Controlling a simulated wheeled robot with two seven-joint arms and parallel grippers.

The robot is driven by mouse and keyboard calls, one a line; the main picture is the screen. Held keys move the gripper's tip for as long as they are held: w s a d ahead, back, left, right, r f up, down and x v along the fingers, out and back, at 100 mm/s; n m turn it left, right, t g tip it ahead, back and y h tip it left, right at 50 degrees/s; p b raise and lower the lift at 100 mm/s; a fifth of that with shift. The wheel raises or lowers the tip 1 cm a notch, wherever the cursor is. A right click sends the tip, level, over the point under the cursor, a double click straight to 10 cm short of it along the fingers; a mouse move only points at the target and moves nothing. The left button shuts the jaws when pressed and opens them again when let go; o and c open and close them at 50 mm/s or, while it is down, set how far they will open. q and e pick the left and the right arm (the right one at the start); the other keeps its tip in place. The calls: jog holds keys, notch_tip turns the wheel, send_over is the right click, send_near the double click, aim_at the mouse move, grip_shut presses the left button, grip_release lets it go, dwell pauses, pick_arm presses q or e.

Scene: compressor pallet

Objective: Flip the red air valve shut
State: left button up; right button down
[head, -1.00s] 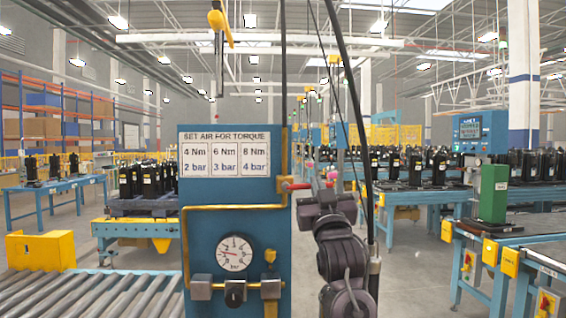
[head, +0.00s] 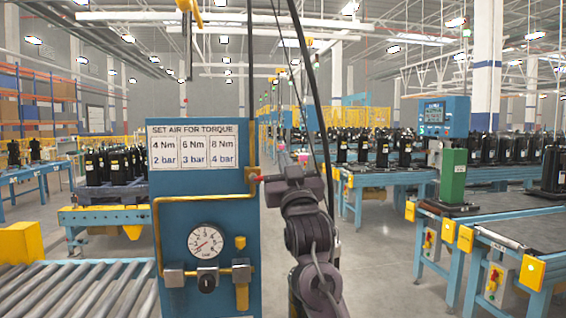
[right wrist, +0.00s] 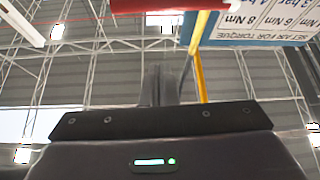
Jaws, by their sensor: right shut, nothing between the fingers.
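The blue panel (head: 226,215) carries the air gauge (head: 206,242) and a yellow pipe. The red air valve (head: 258,178) shows as a small red piece at the panel's right edge, mostly hidden behind my right gripper (head: 270,178). In the right wrist view a long red bar (right wrist: 85,20) crosses the top, seemingly the valve's lever, beyond the fingertips. My right gripper (right wrist: 162,85) is shut and empty there; I cannot tell whether it touches the lever. The gauge needle points to the lower left. My left gripper is not in view.
A torque sign (head: 192,147) tops the panel. A roller conveyor (head: 85,290) lies at the left. A dark hanging hose (head: 312,90) runs down close to my right arm. Workbenches with black compressors (head: 400,150) and a green column (head: 452,178) stand to the right.

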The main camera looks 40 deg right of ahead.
jog(key=f+b+v, duration=0.1)
jog(key=b+v, duration=0.1)
jog(key=v, duration=0.6)
jog(key=shift+w, duration=0.3)
jog(key=shift+y, duration=0.3)
